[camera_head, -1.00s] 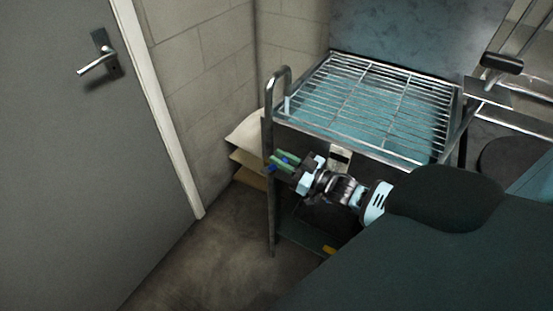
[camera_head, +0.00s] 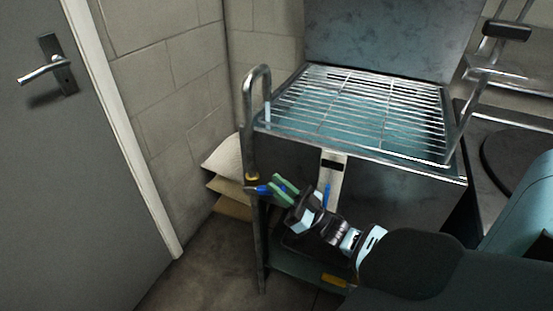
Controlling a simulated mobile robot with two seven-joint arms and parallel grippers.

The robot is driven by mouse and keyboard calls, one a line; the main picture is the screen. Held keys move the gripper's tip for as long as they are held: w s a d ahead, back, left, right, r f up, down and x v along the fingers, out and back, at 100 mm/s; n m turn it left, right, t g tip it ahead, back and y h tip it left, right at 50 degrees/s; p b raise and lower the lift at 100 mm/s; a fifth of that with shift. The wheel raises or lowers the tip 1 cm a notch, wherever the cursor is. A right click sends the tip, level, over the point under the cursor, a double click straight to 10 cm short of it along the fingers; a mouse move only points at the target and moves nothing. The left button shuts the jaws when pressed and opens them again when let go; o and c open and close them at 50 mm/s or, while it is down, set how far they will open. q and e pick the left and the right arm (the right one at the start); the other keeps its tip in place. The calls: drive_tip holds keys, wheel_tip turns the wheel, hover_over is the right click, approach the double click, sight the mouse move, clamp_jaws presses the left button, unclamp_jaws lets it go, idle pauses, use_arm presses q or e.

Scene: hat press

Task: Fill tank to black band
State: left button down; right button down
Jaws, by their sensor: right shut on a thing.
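The tank (camera_head: 390,188) is a dark metal box under a wire rack (camera_head: 350,105), with pale blue showing below the bars. A pale gauge strip (camera_head: 330,180) on its front carries a black band (camera_head: 333,164); a blue column (camera_head: 326,194) shows below the band. A hooked metal pipe (camera_head: 250,110) rises at the tank's left corner, and a pale streak like water (camera_head: 267,112) hangs under its spout. My right gripper (camera_head: 271,188), with green fingers, is shut on the blue valve handle (camera_head: 257,189) on this pipe. The fingers hide part of the handle. My left gripper is not in view.
Pale sacks (camera_head: 226,160) lie stacked against the wall behind the pipe. A grey door (camera_head: 60,180) is at the left. Open floor (camera_head: 205,265) lies between door and tank. Metal bars of the press (camera_head: 505,75) stand at the right.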

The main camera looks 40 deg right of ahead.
idle(0.4)
drive_tip(key=c, duration=1.3)
unclamp_jaws()
drive_tip(key=b+v, duration=0.1)
drive_tip(key=v, duration=0.7)
drive_tip(key=shift+a, duration=0.1)
